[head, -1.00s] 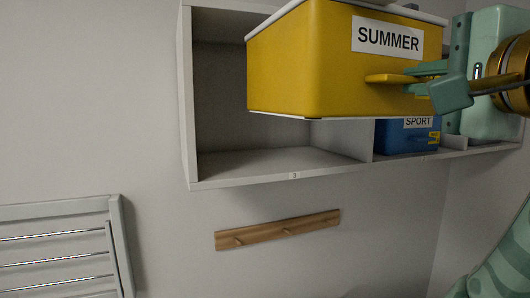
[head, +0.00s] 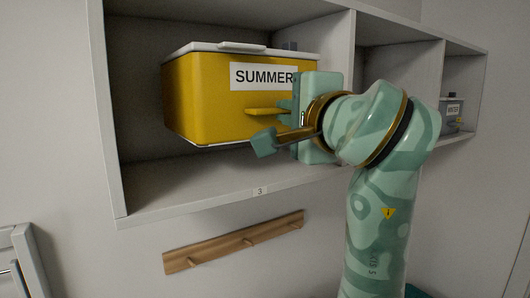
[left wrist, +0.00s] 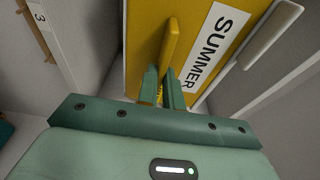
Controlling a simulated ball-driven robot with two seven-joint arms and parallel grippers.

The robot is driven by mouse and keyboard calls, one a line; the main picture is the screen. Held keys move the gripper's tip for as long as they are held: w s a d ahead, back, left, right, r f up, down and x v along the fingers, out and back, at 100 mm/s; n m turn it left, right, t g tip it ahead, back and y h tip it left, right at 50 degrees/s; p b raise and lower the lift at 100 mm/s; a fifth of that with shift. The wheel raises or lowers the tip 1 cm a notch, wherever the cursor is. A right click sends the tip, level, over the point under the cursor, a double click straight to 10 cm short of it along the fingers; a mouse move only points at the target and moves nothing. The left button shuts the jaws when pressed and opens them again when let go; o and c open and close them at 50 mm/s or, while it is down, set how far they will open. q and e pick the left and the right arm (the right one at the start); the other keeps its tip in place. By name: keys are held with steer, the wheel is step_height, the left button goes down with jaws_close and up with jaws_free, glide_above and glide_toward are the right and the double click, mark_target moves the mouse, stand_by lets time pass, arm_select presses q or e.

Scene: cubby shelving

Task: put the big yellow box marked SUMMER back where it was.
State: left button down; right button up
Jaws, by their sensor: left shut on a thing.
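The big yellow box (head: 205,95) marked SUMMER, with a white lid, is at the opening of the large left cubby and looks at least partly inside it. It appears roughly upright, with its underside a little above the cubby floor; how deep it sits is unclear. My left gripper (head: 285,110) is shut on the yellow front handle. In the left wrist view, the gripper's fingers (left wrist: 162,88) close around the handle (left wrist: 169,48) beside the SUMMER label. The box's right end is hidden behind my gripper. My right gripper is not in view.
The cubby floor (head: 190,190) is bare in front, with a 3 tag (head: 260,191) on its edge. A divider (head: 342,50) stands right of the box. A small grey box (head: 452,112) is in the far right cubby. A wooden peg rail (head: 235,241) hangs below.

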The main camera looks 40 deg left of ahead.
arm_select(q)
steer(key=a+f+p, duration=0.2)
steer(key=a+f, duration=0.1)
steer(key=f, duration=0.5)
steer(key=shift+a, duration=0.4)
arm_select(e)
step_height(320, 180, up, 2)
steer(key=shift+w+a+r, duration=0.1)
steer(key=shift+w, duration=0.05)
arm_select(q)
steer(key=shift+f, duration=0.1)
steer(key=c, duration=1.9)
jaws_free()
steer(key=shift+f, duration=0.1)
steer(key=o, duration=0.4)
steer(key=shift+s, duration=0.1)
steer(key=shift+c, duration=0.2)
